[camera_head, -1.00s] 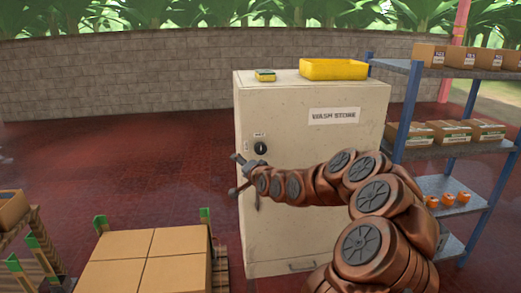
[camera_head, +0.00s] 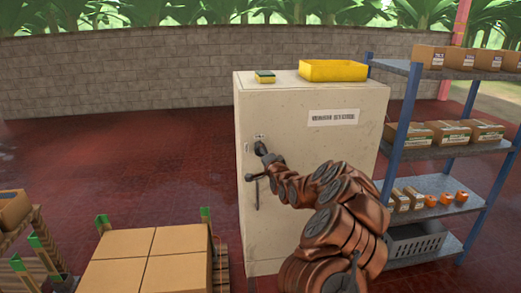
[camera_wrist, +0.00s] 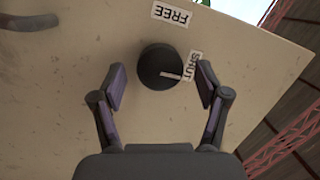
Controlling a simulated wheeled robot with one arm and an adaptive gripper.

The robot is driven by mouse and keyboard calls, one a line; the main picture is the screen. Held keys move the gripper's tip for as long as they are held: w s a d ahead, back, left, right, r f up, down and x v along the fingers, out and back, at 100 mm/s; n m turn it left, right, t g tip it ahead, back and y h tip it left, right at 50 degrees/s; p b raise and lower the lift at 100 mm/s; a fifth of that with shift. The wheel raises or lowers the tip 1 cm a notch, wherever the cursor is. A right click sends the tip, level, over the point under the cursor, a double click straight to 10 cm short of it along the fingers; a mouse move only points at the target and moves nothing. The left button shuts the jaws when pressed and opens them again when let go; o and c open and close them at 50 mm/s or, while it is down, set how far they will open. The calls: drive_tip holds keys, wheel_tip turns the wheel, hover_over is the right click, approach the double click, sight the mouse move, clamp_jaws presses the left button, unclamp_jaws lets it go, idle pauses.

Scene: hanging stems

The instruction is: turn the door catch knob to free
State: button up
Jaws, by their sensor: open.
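The door catch knob (camera_wrist: 161,67) is a round black knob on the cream cabinet door. In the wrist view its white pointer line aims at the SHUT label (camera_wrist: 194,66). The FREE label (camera_wrist: 172,14) is above the knob in that view. My gripper (camera_wrist: 160,84) is open, with one finger on each side of the knob's lower part and the knob not clamped. In the head view my gripper (camera_head: 254,163) is in front of the cabinet (camera_head: 312,200) and mostly hides the knob. I cannot tell whether the fingers touch the door.
A dark door handle (camera_wrist: 30,22) is at the upper left of the wrist view. A yellow tray (camera_head: 333,70) sits on the cabinet. A blue shelf rack (camera_head: 455,69) stands to the right. Boxes on a pallet (camera_head: 150,252) are at the lower left.

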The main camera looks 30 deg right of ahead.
drive_tip(key=shift+p+x, duration=0.3)
drive_tip(key=shift+x, duration=0.85)
drive_tip(key=c, duration=1.2)
drive_tip(key=shift+o, duration=0.2)
